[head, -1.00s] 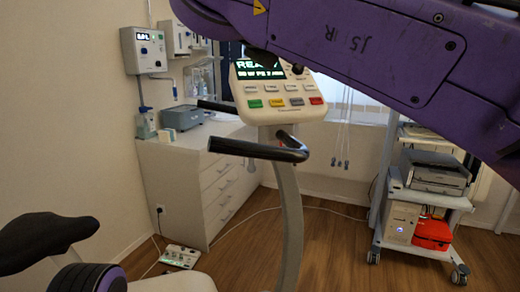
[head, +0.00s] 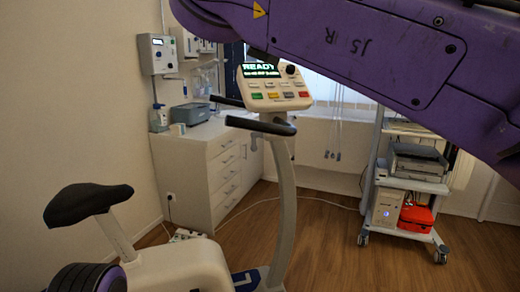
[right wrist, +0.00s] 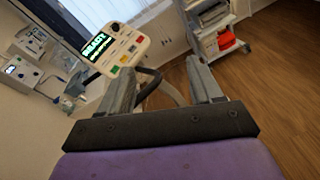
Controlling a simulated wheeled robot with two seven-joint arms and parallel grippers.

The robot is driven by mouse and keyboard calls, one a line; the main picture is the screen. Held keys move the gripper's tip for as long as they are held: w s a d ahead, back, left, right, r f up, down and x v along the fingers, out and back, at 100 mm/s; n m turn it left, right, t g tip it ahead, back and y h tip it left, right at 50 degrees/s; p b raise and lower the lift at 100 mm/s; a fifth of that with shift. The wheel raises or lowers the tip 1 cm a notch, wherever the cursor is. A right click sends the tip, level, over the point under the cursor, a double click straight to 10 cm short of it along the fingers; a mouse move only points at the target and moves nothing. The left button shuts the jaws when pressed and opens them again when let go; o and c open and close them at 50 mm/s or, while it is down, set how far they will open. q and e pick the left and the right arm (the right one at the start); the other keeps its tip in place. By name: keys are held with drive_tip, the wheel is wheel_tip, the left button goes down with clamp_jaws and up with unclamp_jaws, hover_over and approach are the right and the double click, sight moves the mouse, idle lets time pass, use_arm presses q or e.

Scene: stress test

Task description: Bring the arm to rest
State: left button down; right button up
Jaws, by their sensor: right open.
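My right arm (head: 350,45), purple and marked "J5 R", reaches across the top of the head view from the right. Its gripper is not clearly seen there. In the right wrist view my right gripper (right wrist: 160,72) has its two grey fingers wide apart with nothing held between them. An exercise bike's console (head: 270,85) with a lit READY screen stands beyond the arm, and it also shows beyond the fingers in the right wrist view (right wrist: 112,48). A purple round part of my own body shows at the bottom left of the head view. My left gripper is not in view.
The bike's black seat (head: 88,203) is at left, its handlebar (head: 262,126) in the middle. A white drawer cabinet (head: 205,175) stands against the left wall. A wheeled cart (head: 408,185) with a printer and red bag is at right. The wooden floor (head: 335,240) between is open.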

drive_tip(key=w+a+f+n+t+y, duration=0.1)
drive_tip(key=w+f+n+t, duration=0.1)
drive_tip(key=w+f+n, duration=0.55)
drive_tip(key=w+f+n+t, duration=0.3)
drive_tip(key=f+n, duration=0.8)
drive_tip(key=f, duration=0.1)
drive_tip(key=s+d+f+n+g+y, duration=0.1)
drive_tip(key=d+f+n+g+y, duration=0.15)
drive_tip(key=f+n, duration=0.9)
drive_tip(key=s+d+f+n+g+y, duration=0.15)
drive_tip(key=d+f, duration=0.25)
drive_tip(key=f, duration=1.6)
drive_tip(key=s+d+f+n+g+y, duration=0.1)
drive_tip(key=s+d+f+n+g, duration=0.25)
drive_tip(key=s+f, duration=0.45)
drive_tip(key=s+d+f+n+g, duration=0.2)
drive_tip(key=s+d+f, duration=0.35)
drive_tip(key=f, duration=0.55)
drive_tip(key=s+d+f+n+g, duration=0.1)
drive_tip(key=s+d+f+g, duration=0.2)
drive_tip(key=s, duration=0.9)
drive_tip(key=s+d+f+g+h, duration=0.1)
drive_tip(key=s+d+f+g, duration=0.2)
drive_tip(key=s+d+f, duration=0.4)
drive_tip(key=s, duration=0.5)
drive_tip(key=shift+s+f+n+h, duration=0.2)
drive_tip(key=shift+s+n+h, duration=0.1)
drive_tip(key=shift+s+n, duration=0.1)
